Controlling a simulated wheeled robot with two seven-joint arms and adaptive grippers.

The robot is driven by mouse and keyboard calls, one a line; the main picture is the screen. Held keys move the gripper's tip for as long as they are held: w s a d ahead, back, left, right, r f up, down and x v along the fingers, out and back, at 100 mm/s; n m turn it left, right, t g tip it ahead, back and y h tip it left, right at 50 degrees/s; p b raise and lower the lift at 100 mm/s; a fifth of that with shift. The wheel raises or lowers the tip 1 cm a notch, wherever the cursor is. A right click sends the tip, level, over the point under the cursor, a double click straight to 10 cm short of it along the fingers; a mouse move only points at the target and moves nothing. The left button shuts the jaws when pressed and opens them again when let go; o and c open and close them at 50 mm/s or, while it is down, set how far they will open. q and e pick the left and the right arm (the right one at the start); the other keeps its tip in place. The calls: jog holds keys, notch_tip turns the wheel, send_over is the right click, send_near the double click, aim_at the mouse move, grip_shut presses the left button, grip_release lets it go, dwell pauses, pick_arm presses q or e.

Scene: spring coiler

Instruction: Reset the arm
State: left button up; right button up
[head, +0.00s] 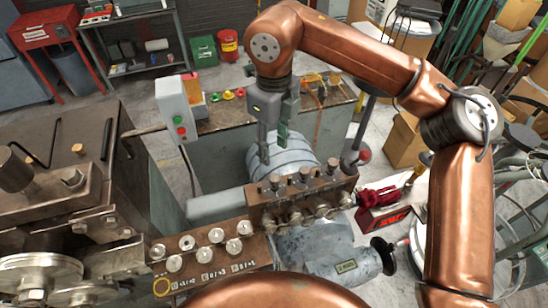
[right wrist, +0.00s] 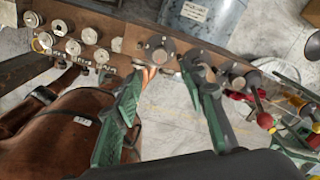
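My right arm, copper-coloured, comes in from the right in the head view and bends over at the top. Its gripper (head: 273,148) points down behind the spring coiler's brown roller block (head: 300,198), with bolts and rollers along it. In the right wrist view the green fingers of this gripper (right wrist: 163,72) are apart, with nothing held between them. A round dark knob (right wrist: 160,48) of the block shows just beyond the fingertips; I cannot tell if they touch it. My left gripper is not in view.
A brown plate with several round steel knobs (head: 202,246) lies left of the block. A grey control box with buttons (head: 176,108) stands behind. A red-handled tool (head: 378,197) lies on a red box (head: 384,219) at right. Cardboard boxes (head: 404,140) stand farther right.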

jog(key=shift+r, duration=0.6)
